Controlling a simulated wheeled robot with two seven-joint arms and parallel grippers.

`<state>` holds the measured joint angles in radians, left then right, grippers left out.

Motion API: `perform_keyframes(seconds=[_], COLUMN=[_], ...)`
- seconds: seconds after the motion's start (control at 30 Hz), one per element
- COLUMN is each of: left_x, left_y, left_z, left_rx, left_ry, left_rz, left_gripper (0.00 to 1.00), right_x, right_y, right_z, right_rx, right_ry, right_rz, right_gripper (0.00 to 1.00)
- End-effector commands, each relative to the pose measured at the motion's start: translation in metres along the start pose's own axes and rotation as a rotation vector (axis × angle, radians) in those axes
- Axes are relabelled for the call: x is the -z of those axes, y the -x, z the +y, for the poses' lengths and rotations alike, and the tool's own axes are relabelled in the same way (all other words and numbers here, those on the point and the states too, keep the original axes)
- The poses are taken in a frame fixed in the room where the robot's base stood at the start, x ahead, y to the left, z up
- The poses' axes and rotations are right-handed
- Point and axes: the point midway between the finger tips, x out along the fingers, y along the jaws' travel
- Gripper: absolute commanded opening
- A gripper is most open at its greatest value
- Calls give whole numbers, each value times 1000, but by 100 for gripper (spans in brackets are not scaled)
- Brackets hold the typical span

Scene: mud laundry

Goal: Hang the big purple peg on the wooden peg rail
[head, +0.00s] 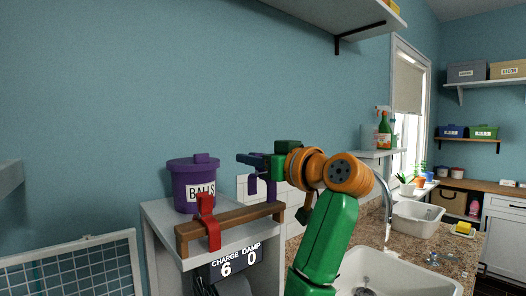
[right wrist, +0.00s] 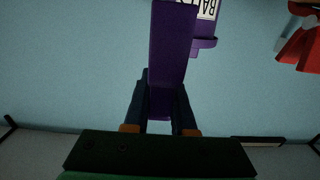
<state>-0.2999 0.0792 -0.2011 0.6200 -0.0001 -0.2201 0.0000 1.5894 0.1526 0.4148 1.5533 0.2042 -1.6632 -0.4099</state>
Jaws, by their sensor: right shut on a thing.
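The big purple peg (head: 271,190) is held in the air by my right gripper (head: 262,161), above the right end of the wooden peg rail (head: 240,218). Its legs point down and it looks apart from the rail. In the right wrist view the peg (right wrist: 172,45) stands between the two dark fingers of the gripper (right wrist: 162,95), which are shut on it. A red peg (head: 208,222) sits over the rail near its left end. My left gripper is not in view.
A purple lidded bucket (head: 193,187) labelled BALLS stands behind the rail on a grey cabinet (head: 158,212). A display with digits is below the rail. A sink (head: 395,272) and granite counter lie to the right, with a white shelf overhead.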

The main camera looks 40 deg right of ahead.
Motion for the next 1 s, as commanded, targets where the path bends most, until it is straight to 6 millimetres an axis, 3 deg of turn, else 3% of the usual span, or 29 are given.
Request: perform_keyframes(seconds=[0.03, 0.1, 0.4, 0.87, 0.9, 1.0], left_x=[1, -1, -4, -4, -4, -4], left_y=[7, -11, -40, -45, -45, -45], left_z=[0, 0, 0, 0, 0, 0], left_rx=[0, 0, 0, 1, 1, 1], left_ry=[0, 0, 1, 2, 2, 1], left_rz=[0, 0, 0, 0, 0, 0], left_gripper=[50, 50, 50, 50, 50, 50], right_x=[3, -15, -44, -50, -50, -50], right_y=[-6, -5, -5, -4, -4, -4], right_z=[-1, 0, 0, 0, 0, 0], right_rx=[2, 0, -1, 0, 0, 0], right_ry=[0, 1, 0, 0, 0, 0], right_rz=[-3, -1, 0, 0, 0, 0], right_gripper=[0, 0, 0, 0, 26, 53])
